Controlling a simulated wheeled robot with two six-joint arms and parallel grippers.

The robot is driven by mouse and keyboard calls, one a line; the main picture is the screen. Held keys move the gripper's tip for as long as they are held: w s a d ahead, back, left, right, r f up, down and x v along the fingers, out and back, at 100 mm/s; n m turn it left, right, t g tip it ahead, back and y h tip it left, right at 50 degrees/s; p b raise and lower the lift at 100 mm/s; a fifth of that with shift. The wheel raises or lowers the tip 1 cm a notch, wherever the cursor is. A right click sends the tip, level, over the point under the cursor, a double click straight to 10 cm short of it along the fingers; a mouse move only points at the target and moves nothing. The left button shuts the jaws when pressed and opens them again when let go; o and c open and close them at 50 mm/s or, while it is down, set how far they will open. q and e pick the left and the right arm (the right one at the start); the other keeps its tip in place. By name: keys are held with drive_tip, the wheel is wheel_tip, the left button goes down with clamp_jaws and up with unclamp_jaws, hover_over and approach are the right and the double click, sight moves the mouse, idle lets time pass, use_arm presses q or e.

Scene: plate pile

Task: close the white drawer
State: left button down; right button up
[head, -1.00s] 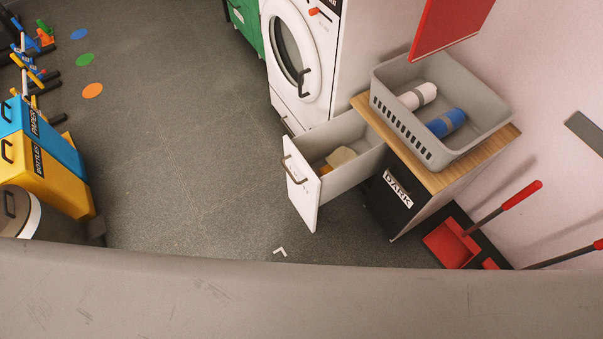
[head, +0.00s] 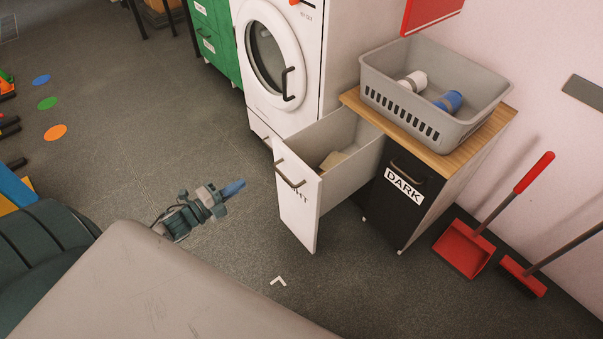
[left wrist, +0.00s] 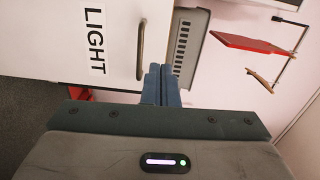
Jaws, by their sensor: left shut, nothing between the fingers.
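The white drawer (head: 297,205) stands pulled out from its cabinet, with a dark bar handle (head: 290,173) on its front and a beige item (head: 333,160) inside. In the left wrist view its front (left wrist: 112,22) fills the upper left, with a LIGHT label (left wrist: 95,40) and the handle (left wrist: 141,48). My left gripper (head: 232,188) is shut and empty, to the left of the drawer front and apart from it in the head view. Its shut fingers (left wrist: 161,84) also show in the left wrist view. My right gripper is not in view.
The black DARK drawer (head: 395,210) is shut beside it, under a wooden top (head: 455,155) with a grey basket (head: 420,105). A white washer (head: 275,60) stands behind. A red dustpan (head: 465,248) is at right. The floor left of the drawer is clear.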

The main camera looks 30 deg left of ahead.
use_arm(q)
drive_tip(key=d, duration=0.1)
approach(289, 157)
drive_tip(key=shift+m+h, duration=0.3)
drive_tip(key=shift+m, duration=0.1)
drive_tip(key=x, duration=0.5)
drive_tip(key=shift+w+r, duration=0.2)
drive_tip(key=shift+w, duration=0.1)
drive_tip(key=shift+w+d+f, duration=0.1)
drive_tip(key=shift+w+d, duration=0.25)
drive_tip(key=shift+w, duration=0.2)
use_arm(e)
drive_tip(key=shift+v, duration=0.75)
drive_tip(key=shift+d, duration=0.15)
